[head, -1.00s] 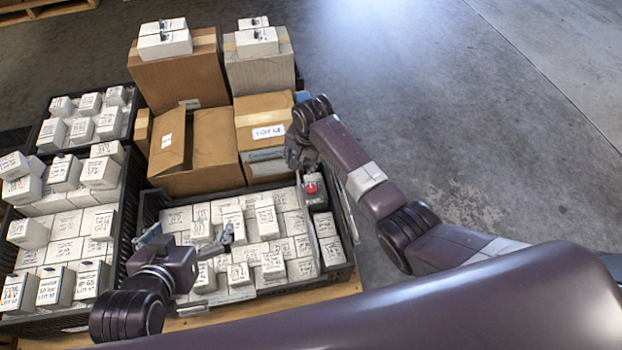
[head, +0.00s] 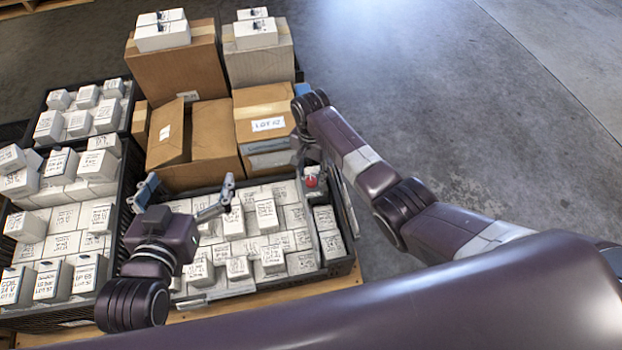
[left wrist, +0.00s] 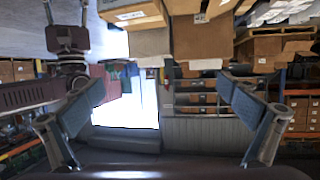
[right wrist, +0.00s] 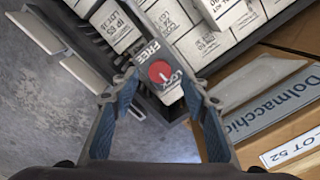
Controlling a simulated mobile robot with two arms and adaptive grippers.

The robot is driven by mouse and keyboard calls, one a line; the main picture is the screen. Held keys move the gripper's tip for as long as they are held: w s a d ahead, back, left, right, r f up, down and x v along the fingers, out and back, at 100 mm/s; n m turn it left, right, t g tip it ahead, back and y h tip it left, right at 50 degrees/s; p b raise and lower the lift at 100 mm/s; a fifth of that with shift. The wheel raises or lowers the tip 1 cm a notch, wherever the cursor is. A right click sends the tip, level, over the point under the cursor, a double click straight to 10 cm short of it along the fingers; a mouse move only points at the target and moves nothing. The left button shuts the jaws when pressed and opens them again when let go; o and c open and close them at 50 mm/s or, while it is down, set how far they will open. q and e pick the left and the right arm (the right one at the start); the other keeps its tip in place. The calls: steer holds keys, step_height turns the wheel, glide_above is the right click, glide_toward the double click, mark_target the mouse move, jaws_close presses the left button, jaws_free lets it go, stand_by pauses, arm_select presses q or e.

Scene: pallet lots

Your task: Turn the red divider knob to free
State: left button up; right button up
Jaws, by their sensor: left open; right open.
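The red divider knob (head: 311,181) sits on a dark divider at the right side of the black crate (head: 340,268). In the right wrist view the round red knob (right wrist: 160,72) has a pale mark and lies between words reading FREE and LOCK. I cannot tell surely which word the mark points to. My right gripper (right wrist: 160,90) is open, its fingertips either side of the knob and seemingly not touching it; in the head view its fingers are partly hidden by the arm. My left gripper (head: 188,190) is open and empty above the crate's left part.
White labelled boxes (head: 266,215) fill the crate. An open brown carton (head: 210,140) and a taped carton (head: 263,105) stand behind it. Another crate of white boxes (head: 60,220) is at the left. Bare floor (head: 450,130) lies right.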

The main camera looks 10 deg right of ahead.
mark_target(311, 183)
step_height(311, 183, down, 3)
steer(key=shift+r+b, duration=0.2)
steer(key=shift+b, duration=0.35)
arm_select(q)
step_height(311, 183, up, 8)
steer(key=w+d+t+h, duration=0.1)
steer(key=w+t, duration=0.1)
steer(key=t, duration=0.2)
steer(key=shift+d, duration=0.25)
arm_select(e)
steer(key=shift+f, duration=0.1)
arm_select(q)
steer(key=shift+f, duration=0.1)
arm_select(e)
jaws_close()
arm_select(q)
steer(key=shift+f, duration=0.1)
